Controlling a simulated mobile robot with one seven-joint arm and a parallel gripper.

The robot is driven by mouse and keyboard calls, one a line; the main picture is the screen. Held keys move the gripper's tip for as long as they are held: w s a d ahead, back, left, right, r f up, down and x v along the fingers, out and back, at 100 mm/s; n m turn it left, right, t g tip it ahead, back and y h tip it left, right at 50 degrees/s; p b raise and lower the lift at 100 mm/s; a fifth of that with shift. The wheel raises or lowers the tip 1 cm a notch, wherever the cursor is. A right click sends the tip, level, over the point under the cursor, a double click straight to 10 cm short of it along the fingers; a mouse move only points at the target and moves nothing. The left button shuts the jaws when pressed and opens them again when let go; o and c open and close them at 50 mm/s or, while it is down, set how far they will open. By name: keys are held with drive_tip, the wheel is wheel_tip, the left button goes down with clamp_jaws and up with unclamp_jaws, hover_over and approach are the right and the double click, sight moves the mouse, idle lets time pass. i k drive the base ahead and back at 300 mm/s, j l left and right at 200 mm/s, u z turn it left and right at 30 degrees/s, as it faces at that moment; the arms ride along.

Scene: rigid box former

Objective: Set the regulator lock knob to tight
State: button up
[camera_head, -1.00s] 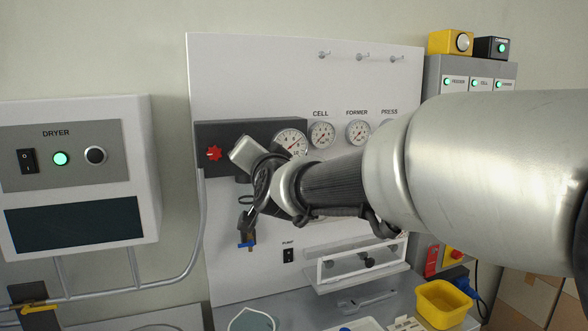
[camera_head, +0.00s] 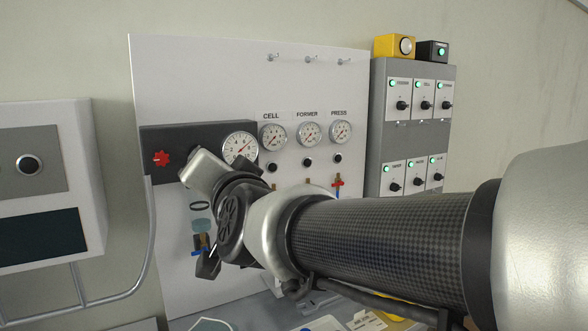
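A black regulator block (camera_head: 178,138) is mounted on the left of the white panel. It carries a red lobed knob (camera_head: 160,159) at its left end and a large round gauge (camera_head: 240,148) at its right. My gripper (camera_head: 190,171) is at the front of the block, between the red knob and the gauge. The arm's wrist covers that part, so a knob there is hidden. I cannot make out which part is the lock knob or how it is set. The fingers are hidden, so I cannot tell whether they are open or touching anything.
A black ring (camera_head: 200,206), a clear bowl (camera_head: 202,224) and a blue-handled valve (camera_head: 200,244) hang below the block, close to my wrist. Gauges labelled CELL (camera_head: 272,136), FORMER and PRESS stand to the right. The dryer box (camera_head: 45,185) is at the left.

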sight(160, 158)
drive_tip(key=u, duration=1.25)
